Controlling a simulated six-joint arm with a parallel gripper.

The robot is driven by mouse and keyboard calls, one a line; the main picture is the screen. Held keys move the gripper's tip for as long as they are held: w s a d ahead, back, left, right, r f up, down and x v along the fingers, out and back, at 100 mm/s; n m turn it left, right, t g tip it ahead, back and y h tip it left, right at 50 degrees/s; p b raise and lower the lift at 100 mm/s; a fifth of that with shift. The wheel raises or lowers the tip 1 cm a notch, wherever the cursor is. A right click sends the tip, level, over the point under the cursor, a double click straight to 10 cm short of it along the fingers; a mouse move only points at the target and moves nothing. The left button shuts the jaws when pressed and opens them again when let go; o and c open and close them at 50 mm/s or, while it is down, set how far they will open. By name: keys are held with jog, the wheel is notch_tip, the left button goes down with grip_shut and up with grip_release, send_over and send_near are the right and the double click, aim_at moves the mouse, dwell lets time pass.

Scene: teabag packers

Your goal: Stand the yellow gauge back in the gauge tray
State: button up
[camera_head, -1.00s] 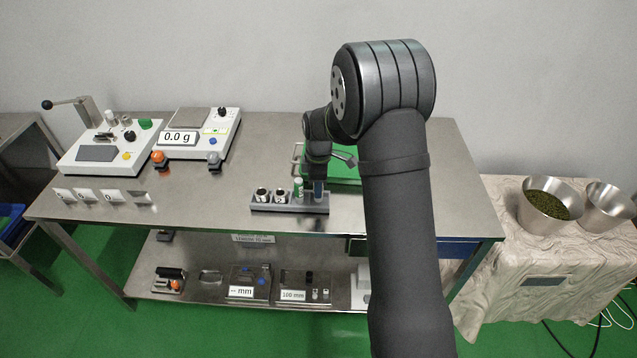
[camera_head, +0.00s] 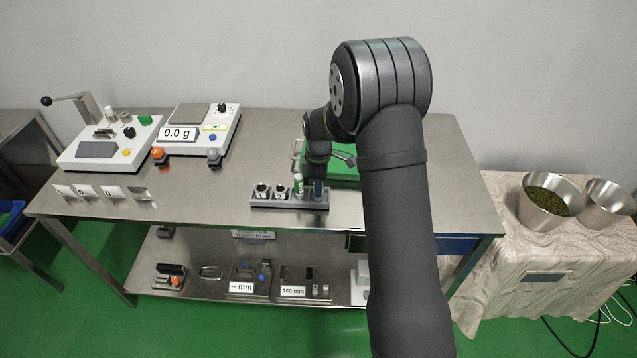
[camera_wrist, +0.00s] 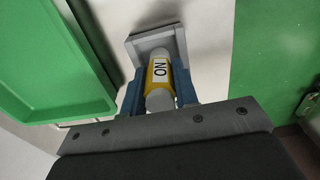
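The yellow gauge (camera_wrist: 158,72) has a grey end and a white label with black letters. My gripper (camera_wrist: 160,92) has blue fingers, one on each side of the gauge, shut on it. The gauge's far end meets the grey gauge tray (camera_wrist: 180,42) at its end slot; how deep it sits I cannot tell. In the head view my gripper (camera_head: 319,187) is low over the right end of the gauge tray (camera_head: 262,203), and its fingers hide the gauge. Two black-and-white gauges (camera_head: 271,190) and a green-and-white gauge (camera_head: 298,184) stand in the slots to the left.
A green tray (camera_head: 345,177) lies right behind my gripper, partly behind my arm; it also shows in the wrist view (camera_wrist: 50,60). A scale (camera_head: 200,130) and a white device (camera_head: 105,150) stand at the back left. The bench left of the gauge tray is mostly clear.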

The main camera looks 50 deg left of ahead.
jog(key=o, duration=0.5)
notch_tip(320, 180, up, 17)
jog(key=shift+r, duration=0.2)
jog(key=shift+f, duration=0.1)
dwell(0.3)
notch_tip(320, 180, down, 17)
jog(key=shift+f, duration=0.15)
dwell(0.5)
jog(key=shift+r, duration=0.2)
